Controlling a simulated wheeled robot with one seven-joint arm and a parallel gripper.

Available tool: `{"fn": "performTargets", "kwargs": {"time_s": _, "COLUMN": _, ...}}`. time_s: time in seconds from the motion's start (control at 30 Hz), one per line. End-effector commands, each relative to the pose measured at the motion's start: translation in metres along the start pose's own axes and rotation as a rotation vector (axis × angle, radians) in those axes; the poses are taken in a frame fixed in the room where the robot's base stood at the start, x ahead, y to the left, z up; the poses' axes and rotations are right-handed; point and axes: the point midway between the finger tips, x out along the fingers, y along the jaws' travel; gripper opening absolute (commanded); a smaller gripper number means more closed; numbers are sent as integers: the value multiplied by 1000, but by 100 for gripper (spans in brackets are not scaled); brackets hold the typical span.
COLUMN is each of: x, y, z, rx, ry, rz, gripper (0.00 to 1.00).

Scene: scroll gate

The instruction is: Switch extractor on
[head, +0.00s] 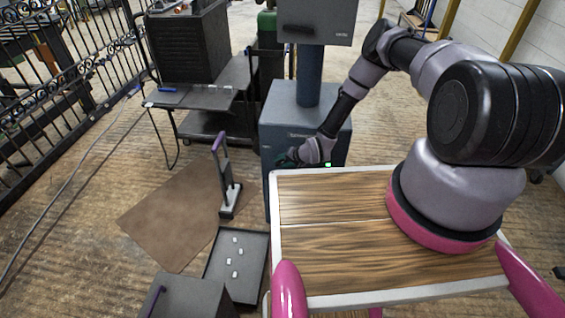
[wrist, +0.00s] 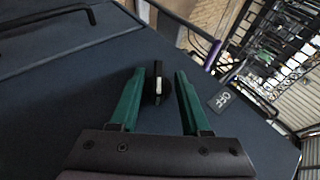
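The extractor (head: 284,125) is a blue-grey cabinet with a thick pipe rising to a grey hood (head: 318,20). My gripper (head: 288,157) is at its front, partly hidden by my wrist in the head view. The green fingers of my gripper (wrist: 160,76) are open, one on each side of the knob, with gaps showing.
A small green light (head: 328,165) shows by the cabinet. A wood-topped table (head: 330,212) stands in front. A black tray (head: 219,262) with several small white pieces and a purple-handled tool (head: 226,185) are on the floor at left. A black handle (wrist: 45,18) crosses the panel's upper left.

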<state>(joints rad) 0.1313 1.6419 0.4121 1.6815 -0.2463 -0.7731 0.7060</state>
Motion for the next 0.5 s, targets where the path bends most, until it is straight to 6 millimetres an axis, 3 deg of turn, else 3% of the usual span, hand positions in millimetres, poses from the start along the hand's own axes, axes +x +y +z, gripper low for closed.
{"fn": "performTargets", "kwargs": {"time_s": 0.33, "x": -4, "y": 1, "z": -1, "rx": 1, "ry": 1, "rz": 2, "gripper": 47}}
{"fn": "performTargets", "kwargs": {"time_s": 0.5, "x": -27, "y": 1, "z": -2, "rx": 2, "ry": 2, "rz": 3, "gripper": 47}}
